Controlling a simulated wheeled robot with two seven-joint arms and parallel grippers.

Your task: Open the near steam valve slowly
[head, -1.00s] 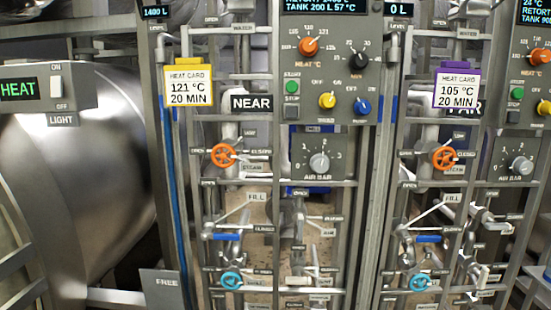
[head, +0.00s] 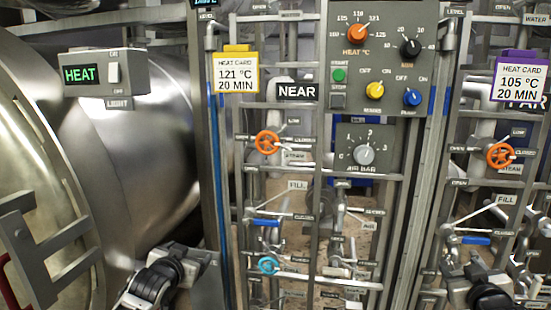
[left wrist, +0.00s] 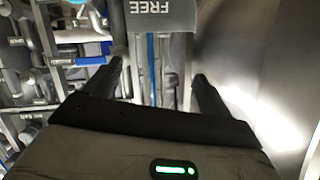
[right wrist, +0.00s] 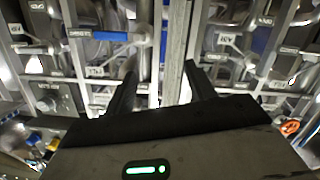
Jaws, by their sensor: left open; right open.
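The near steam valve (head: 267,141) is a small orange handwheel on the left rack, under the NEAR sign (head: 296,92) and beside a STEAM label. Its wheel is uncovered and no gripper touches it. My left gripper (head: 195,258) is low in the head view, below and left of the valve. In the left wrist view (left wrist: 160,85) its fingers are apart with nothing between them. My right gripper (head: 478,268) is low at the right, below the far rack's valves. In the right wrist view (right wrist: 160,80) its fingers are apart and empty.
A similar orange handwheel (head: 500,155) is on the far rack. A blue handwheel (head: 268,264) sits below the near valve. Dials and buttons fill the grey control panel (head: 378,60). Rack bars, pipes and a yellow-topped heat card (head: 237,73) surround the near valve.

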